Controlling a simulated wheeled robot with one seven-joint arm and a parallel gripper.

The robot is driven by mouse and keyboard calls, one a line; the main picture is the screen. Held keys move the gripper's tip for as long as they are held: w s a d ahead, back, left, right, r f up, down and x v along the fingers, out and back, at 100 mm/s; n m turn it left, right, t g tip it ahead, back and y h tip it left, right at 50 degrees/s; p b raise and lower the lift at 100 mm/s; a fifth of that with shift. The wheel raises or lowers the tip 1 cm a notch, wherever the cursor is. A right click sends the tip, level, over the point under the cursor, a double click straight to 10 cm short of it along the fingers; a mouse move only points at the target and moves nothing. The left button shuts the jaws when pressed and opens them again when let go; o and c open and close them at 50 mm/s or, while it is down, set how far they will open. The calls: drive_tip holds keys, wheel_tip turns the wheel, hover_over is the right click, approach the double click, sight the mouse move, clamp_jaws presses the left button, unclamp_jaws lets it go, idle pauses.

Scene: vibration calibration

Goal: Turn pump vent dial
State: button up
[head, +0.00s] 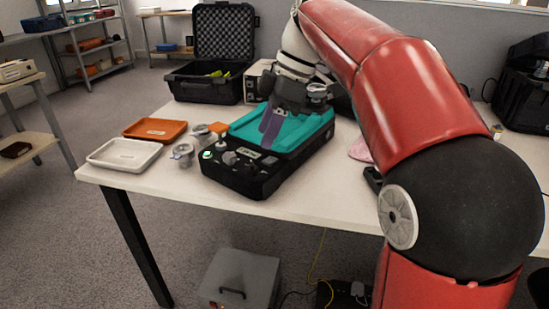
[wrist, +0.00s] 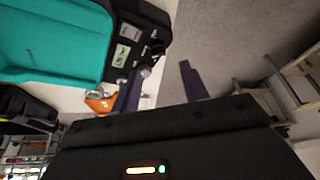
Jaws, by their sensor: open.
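The pump (head: 247,182) is a black case with a teal top (head: 300,118) on the white table. Its front panel has a grey knob (head: 229,158), another small knob and a green-lit button (head: 207,155). I cannot tell which knob is the vent dial. My gripper (head: 271,126) has dark purple fingers and hangs over the teal top, behind the knobs. In the wrist view my gripper (wrist: 160,82) is open with nothing between its fingers. The panel with dark knobs (wrist: 155,47) and the teal top (wrist: 60,40) show at upper left there.
An orange tray (head: 155,130), a white tray (head: 123,153) and small metal parts (head: 183,153) lie left of the pump. An open black foam-lined case (head: 210,84) stands behind. A pink cloth (head: 360,149) lies to the right.

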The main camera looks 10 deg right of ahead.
sight(252, 163)
drive_tip(key=shift+n, duration=0.3)
drive_tip(key=b+x, duration=0.1)
drive_tip(key=x, duration=0.6)
drive_tip(key=shift+w+a+f, duration=0.15)
drive_tip(key=shift+a+f, duration=0.05)
drive_tip(key=shift+f, duration=0.05)
drive_tip(key=shift+c, duration=0.4)
drive_tip(key=c, duration=0.9)
